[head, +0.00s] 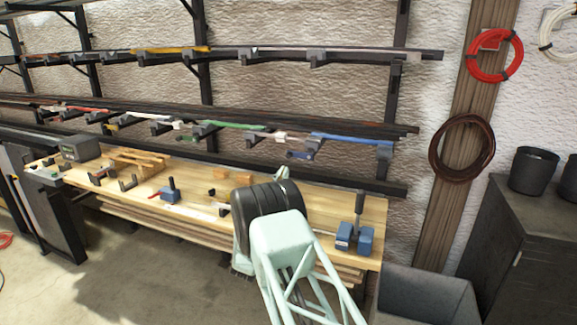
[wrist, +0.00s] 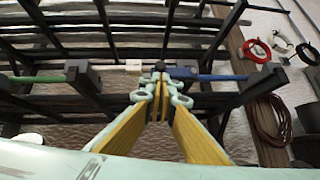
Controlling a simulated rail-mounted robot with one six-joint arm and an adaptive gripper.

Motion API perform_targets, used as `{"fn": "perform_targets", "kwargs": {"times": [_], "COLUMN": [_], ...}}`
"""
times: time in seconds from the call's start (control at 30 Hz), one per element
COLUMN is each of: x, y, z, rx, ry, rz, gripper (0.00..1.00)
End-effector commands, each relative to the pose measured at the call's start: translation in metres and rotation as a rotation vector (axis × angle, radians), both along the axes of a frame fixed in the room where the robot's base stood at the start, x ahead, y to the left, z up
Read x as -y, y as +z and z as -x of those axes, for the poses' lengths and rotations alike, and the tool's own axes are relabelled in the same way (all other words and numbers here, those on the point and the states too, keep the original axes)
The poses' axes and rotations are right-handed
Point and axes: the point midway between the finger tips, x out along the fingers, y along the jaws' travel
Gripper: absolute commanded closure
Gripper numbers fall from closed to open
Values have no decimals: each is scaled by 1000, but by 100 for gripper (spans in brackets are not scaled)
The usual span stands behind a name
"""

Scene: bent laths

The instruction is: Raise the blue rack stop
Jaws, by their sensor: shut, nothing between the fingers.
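A long blue piece (head: 345,138) lies along the lower rack level near its right end. A small blue and dark part (head: 300,154) hangs below its left end; I cannot tell for sure which of these is the stop. In the wrist view the blue piece (wrist: 222,78) runs right from a dark knob-like part (wrist: 184,73) to a grey bracket. My gripper (wrist: 160,68) is shut and empty, its fingertips just left of that dark part; contact cannot be told.
Green (head: 230,125) and other coloured pieces sit along the same level, with grey brackets. A wooden workbench (head: 330,200) below holds blue clamps (head: 354,238) and a grey box (head: 80,147). Coiled hoses (head: 494,56) hang at right. Dark rack bars stand behind my gripper.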

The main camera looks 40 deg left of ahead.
Motion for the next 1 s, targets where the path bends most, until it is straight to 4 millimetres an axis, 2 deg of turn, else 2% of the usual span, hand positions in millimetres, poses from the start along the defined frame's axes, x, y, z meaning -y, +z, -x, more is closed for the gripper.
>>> {"fn": "perform_targets", "kwargs": {"times": [0.1,0.3,1.0], "x": [-5,-11,-16], "y": [10,17,19], "z": [-5,-9,-7], "rx": [0,0,-5], "ry": [3,8,14], "rz": [-1,1,-16], "gripper": [100,100,100]}}
